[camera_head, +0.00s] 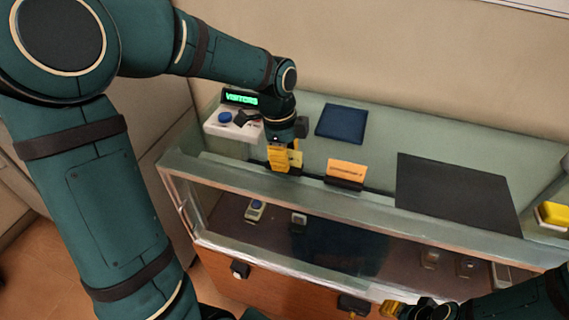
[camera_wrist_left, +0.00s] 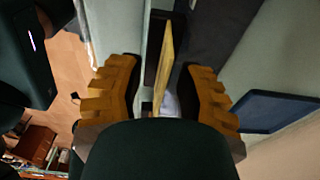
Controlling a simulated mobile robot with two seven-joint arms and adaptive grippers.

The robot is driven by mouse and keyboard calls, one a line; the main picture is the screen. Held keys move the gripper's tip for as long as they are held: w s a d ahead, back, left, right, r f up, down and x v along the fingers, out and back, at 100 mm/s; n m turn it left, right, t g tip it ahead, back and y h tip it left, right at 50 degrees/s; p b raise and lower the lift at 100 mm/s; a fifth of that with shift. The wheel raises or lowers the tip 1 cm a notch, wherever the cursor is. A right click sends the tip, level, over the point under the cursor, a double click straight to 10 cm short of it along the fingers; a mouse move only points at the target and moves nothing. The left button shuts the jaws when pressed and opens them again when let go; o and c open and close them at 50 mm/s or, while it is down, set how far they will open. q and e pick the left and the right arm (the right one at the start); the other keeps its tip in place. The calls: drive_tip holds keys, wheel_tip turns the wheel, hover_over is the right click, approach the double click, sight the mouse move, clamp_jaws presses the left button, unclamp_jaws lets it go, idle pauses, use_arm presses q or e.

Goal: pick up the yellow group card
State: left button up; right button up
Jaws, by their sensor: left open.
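The yellow group card (camera_head: 296,158) stands upright in a dark holder on the glass-topped counter, partly hidden by my left gripper (camera_head: 279,160). In the left wrist view, the yellow card (camera_wrist_left: 166,65) shows nearly edge-on between the two open fingers of my left gripper (camera_wrist_left: 164,78). A gap shows on each side of the card. My right gripper (camera_head: 391,308) is low at the bottom edge of the head view, in front of the counter; its finger opening is not clear.
An orange card (camera_head: 346,170) stands in a holder just right of the yellow one. A dark blue pad (camera_head: 341,123) and a black mat (camera_head: 456,193) lie on the counter (camera_head: 386,147). A white box with a blue button (camera_head: 225,117) and a lit VISITORS sign (camera_head: 240,99) are at left.

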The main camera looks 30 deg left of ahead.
use_arm(q)
drive_tip(key=shift+f, duration=0.15)
drive_tip(key=shift+c, duration=0.3)
clamp_jaws()
